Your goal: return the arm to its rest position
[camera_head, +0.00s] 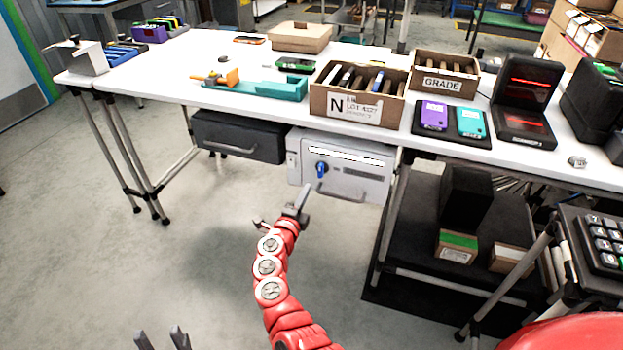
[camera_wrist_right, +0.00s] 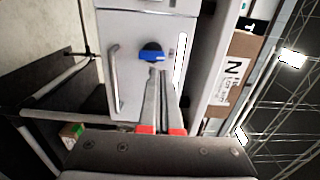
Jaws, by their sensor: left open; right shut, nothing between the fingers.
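My right arm, red and jointed, reaches up from the bottom middle of the head view. Its gripper (camera_head: 302,200) is in front of the light grey drawer unit (camera_head: 345,188) under the table. In the right wrist view the gripper (camera_wrist_right: 158,72) has its fingers together with nothing between them. Their tips appear just below the blue knob (camera_wrist_right: 152,54) on the unit's front; I cannot tell whether they touch it. The knob also shows in the head view (camera_head: 322,170). My left gripper (camera_head: 163,338) shows only its two separated fingers at the bottom left, open and empty.
The white table (camera_head: 190,60) carries an N carton (camera_head: 352,108), a GRADE carton (camera_head: 440,82), phones and a black scanner (camera_head: 525,100). A dark drawer (camera_head: 238,140) hangs beside the grey unit. A black shelf (camera_head: 425,240) stands right. The floor at left is clear.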

